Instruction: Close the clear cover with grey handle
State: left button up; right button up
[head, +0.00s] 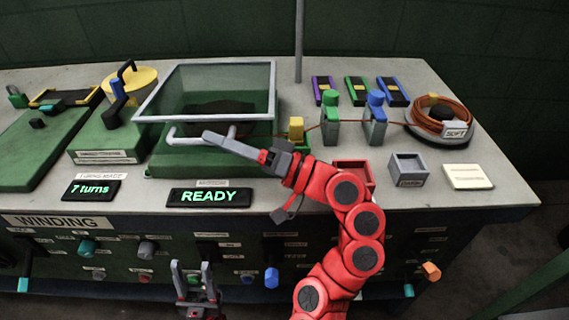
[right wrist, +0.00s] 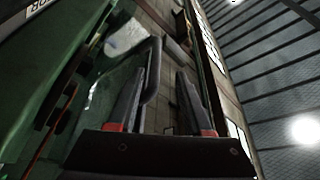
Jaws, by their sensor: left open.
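The clear cover (head: 228,82) has a grey frame and stands over a green machine base (head: 165,165) at the back left of the bench. Its front edge appears raised above the base; I cannot tell the exact gap. The grey handle (head: 184,140) juts from the cover's front. My right gripper (head: 207,136) reaches from the right across the handle. In the right wrist view its fingers (right wrist: 162,74) are apart, and the curved handle (right wrist: 154,68) lies along the left finger's inner side. My left gripper (head: 194,268) is open and empty, low in front of the bench.
A READY display (head: 209,197) and a 7 turns display (head: 91,190) lie in front of the machine. A yellow disc with a black crank (head: 134,82) stands left of the cover. Green and blue clamps, a wire coil (head: 440,112) and a grey bin (head: 409,168) stand right.

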jog(key=v, duration=1.2)
jog(key=shift+d, duration=0.15)
jog(key=shift+s, duration=0.1)
